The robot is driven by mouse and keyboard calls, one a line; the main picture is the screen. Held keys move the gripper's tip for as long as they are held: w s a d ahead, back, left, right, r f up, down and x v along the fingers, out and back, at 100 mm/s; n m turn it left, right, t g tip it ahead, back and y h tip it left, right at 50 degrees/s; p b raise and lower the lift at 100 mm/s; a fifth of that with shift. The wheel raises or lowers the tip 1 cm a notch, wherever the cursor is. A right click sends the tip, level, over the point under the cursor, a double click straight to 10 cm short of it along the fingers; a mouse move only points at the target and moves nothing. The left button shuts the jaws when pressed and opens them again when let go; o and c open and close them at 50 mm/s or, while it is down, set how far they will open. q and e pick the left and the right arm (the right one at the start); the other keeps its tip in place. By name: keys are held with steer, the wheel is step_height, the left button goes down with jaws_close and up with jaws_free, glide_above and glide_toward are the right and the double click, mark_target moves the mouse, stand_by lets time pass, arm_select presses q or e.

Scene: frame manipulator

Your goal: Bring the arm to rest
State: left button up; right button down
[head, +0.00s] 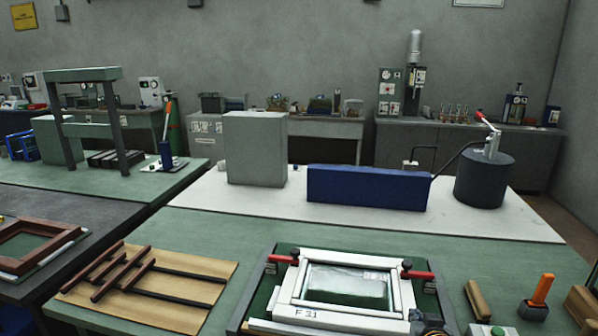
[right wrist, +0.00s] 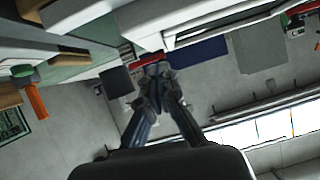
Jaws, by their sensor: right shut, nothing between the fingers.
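My right gripper (right wrist: 155,75) shows in the right wrist view, its two dark fingers closed together with nothing between them. Its tips appear close to a red clamp handle (right wrist: 146,58) on the white frame, and I cannot tell whether they touch. In the head view a white frame (head: 335,317) marked "F 31" with a glass pane (head: 347,281) sits in a fixture at the front of the green table. Red clamps (head: 418,275) stand at its left and right. A small grey shape at the bottom edge there may be part of my right arm. My left gripper is not in view.
A tan board (head: 215,270) with dark bars lies left of the fixture. A wooden block (head: 478,300) and an orange-handled tool (head: 541,290) stand to its right. A grey box (head: 256,150), blue box (head: 365,187) and dark cylinder (head: 484,180) stand behind on a white surface.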

steer(key=s+a+f+n+g+y, duration=0.1)
steer(key=s+a+f+n+g, duration=0.15)
steer(key=s, duration=0.95)
steer(key=s+a+f+n+g+y, duration=0.1)
steer(key=s+a+f+g, duration=0.3)
steer(key=s, duration=0.8)
steer(key=s+a+f+n+g, duration=0.1)
steer(key=s+a+f+g, duration=0.2)
steer(key=s, duration=0.8)
step_height(320, 180, down, 27)
steer(key=s+b, duration=0.1)
steer(key=s, duration=0.1)
steer(key=s+d+f+g+b, duration=0.1)
steer(key=s+d+f+g, duration=0.1)
steer(key=s+f, duration=1.4)
steer(key=shift+s+d+f+n, duration=0.35)
steer(key=shift+d+f, duration=0.2)
steer(key=shift+f, duration=0.25)
